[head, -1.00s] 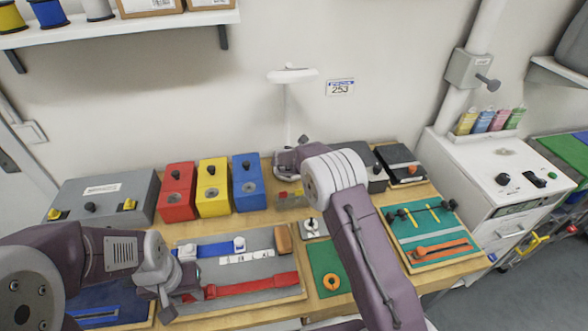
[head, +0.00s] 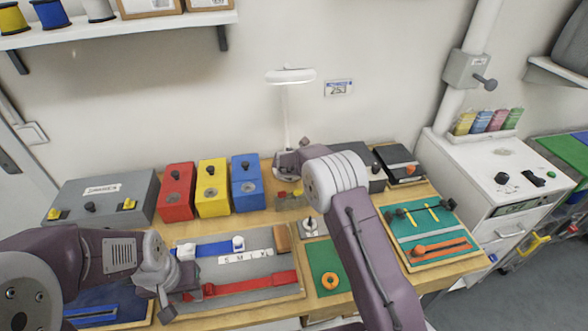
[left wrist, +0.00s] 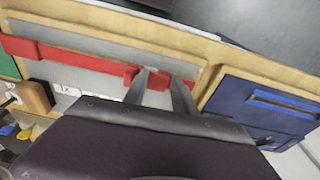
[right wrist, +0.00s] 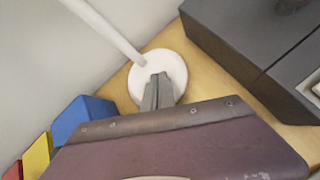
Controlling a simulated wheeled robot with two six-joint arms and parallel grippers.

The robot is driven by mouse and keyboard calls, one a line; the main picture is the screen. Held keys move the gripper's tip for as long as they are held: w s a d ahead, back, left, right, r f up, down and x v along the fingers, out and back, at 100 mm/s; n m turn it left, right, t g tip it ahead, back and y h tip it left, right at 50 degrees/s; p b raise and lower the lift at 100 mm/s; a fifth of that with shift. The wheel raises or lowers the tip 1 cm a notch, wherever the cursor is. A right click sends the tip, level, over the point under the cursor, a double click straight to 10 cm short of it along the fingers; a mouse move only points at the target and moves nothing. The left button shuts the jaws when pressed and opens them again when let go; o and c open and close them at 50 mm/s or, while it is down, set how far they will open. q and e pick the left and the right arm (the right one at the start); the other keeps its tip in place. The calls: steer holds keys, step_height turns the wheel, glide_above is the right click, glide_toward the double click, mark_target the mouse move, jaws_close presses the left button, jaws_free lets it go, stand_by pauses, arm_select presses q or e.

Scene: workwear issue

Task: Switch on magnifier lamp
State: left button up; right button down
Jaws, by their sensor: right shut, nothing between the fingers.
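The white magnifier lamp has a flat round head (head: 290,75) on a thin upright post (head: 286,115) by the wall in the head view. Its foot is mostly hidden there by my right arm. In the right wrist view the round white base (right wrist: 174,63) stands on the wooden table. My right gripper (right wrist: 160,76) is shut and empty, its tips over or against the base; contact cannot be told. A switch on the base is not visible, and whether the lamp is lit is unclear.
Red (head: 177,190), yellow (head: 213,187) and blue (head: 248,182) boxes stand left of the lamp. Dark boxes (right wrist: 245,35) stand right of its base. The red strap (left wrist: 65,55) lies on a grey board. A teal tool board (head: 420,228) lies farther right.

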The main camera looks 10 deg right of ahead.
arm_select(q)
steer(key=shift+s+f, duration=0.35)
steer(key=shift+s, duration=0.05)
arm_select(e)
steer(key=shift+f, duration=0.1)
arm_select(q)
steer(key=shift+r+p, duration=0.15)
steer(key=shift+p, duration=0.2)
arm_select(e)
steer(key=shift+w+a, duration=0.15)
arm_select(q)
steer(key=shift+w+a+r+g+p, duration=0.1)
steer(key=shift+w+r+g+p, duration=0.2)
steer(key=shift+p, duration=0.3)
arm_select(e)
steer(key=shift+w+a, duration=0.25)
steer(key=shift+w, duration=0.3)
arm_select(q)
steer(key=shift+r+p, duration=0.5)
steer(key=shift+r, duration=0.1)
arm_select(e)
steer(key=shift+w+a+r, duration=0.15)
steer(key=shift+a+r, duration=0.05)
steer(key=shift+r, duration=0.15)
arm_select(q)
steer(key=shift+r, duration=0.1)
steer(key=shift+w, duration=0.1)
